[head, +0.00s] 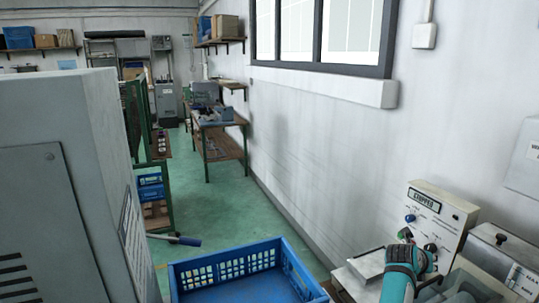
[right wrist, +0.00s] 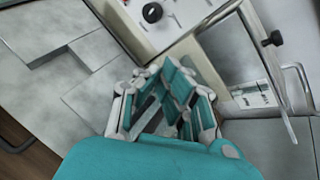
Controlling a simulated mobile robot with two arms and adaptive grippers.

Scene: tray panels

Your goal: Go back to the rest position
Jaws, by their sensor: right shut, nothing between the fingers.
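My right gripper (head: 427,262) is at the lower right of the head view, in front of the grey control panel (head: 438,212) labelled "STOPPER". In the right wrist view the right gripper (right wrist: 175,88) is shut and empty, its teal finger pads together. It is over the machine's grey metal top (right wrist: 95,95), below the panel's black knob (right wrist: 152,12). I cannot tell whether its fingertips touch anything. My left gripper is not in view.
A blue crate (head: 225,268) stands at the bottom centre. A large grey cabinet (head: 60,180) fills the left side. A white wall (head: 310,150) runs along the right, with a workbench (head: 218,122) farther back.

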